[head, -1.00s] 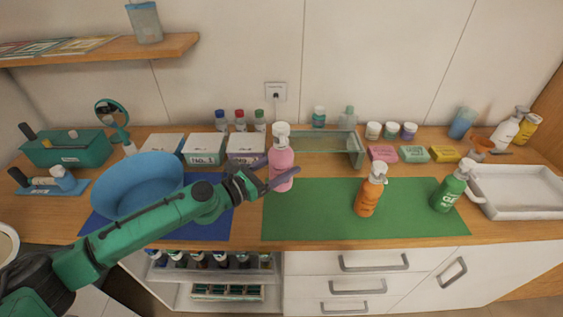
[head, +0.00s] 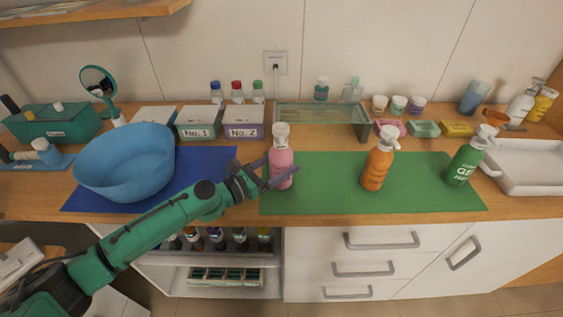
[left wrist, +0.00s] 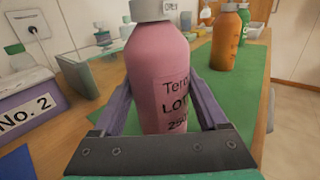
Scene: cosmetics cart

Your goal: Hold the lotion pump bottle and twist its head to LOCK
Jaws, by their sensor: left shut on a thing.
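The pink lotion pump bottle (head: 282,170) with a white pump head (head: 281,132) stands upright at the left edge of the green mat (head: 400,200). My left gripper (head: 281,180) is shut on the bottle's body, one finger on each side. The left wrist view shows the pink bottle (left wrist: 158,75) filling the space between the fingers, its label partly readable as "LOT". The top of the pump head is cut off there. My right gripper is in neither view.
An orange pump bottle (head: 378,165) and a green pump bottle (head: 466,163) stand on the mat to the right. A blue basin (head: 123,165) stands left on a blue mat. A glass-like shelf (head: 320,114) is behind.

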